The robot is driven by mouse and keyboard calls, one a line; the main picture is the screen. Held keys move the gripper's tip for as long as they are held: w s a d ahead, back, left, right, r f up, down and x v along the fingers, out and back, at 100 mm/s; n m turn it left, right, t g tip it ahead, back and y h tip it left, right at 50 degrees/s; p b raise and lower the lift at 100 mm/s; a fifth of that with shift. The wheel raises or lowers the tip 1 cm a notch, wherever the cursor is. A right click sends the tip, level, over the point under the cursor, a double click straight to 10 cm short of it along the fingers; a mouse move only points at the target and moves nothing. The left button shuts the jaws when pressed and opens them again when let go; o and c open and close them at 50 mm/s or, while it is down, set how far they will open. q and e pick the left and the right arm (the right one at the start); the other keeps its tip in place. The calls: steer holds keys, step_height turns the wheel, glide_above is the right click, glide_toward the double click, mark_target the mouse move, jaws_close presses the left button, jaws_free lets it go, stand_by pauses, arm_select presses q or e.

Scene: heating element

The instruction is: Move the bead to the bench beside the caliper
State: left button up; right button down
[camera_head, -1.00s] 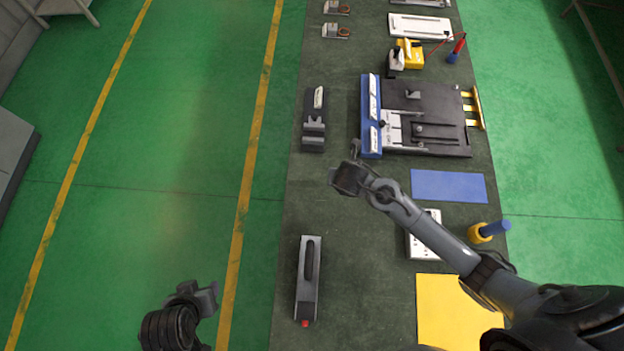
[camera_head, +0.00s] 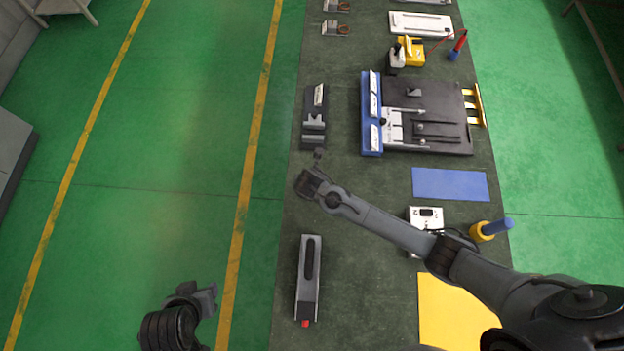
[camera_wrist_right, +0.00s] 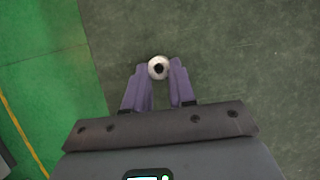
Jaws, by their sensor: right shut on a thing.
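The bead (camera_wrist_right: 158,68), a small pale ring with a dark hole, sits between the fingertips of my right gripper (camera_wrist_right: 159,72) in the right wrist view. That gripper is shut on it, over the dark bench (camera_wrist_right: 240,60). In the head view my right gripper (camera_head: 318,156) is near the bench's left edge, just below a dark block with a pale strip (camera_head: 314,118); the bead cannot be made out there. I cannot tell for sure which thing is the caliper. My left gripper (camera_head: 204,298) is over the green floor; its jaw opening is unclear.
A grey tool with a red tip (camera_head: 308,280) lies lower on the bench. A blue-edged black fixture (camera_head: 430,115), a blue mat (camera_head: 450,184), a white box (camera_head: 425,217) and a yellow mat (camera_head: 455,310) lie to the right. Bare bench surrounds the grey tool.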

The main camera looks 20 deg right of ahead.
steer(key=shift+f, duration=0.2)
steer(key=shift+f, duration=0.1)
steer(key=c, duration=0.9)
jaws_free()
steer(key=shift+c, duration=0.2)
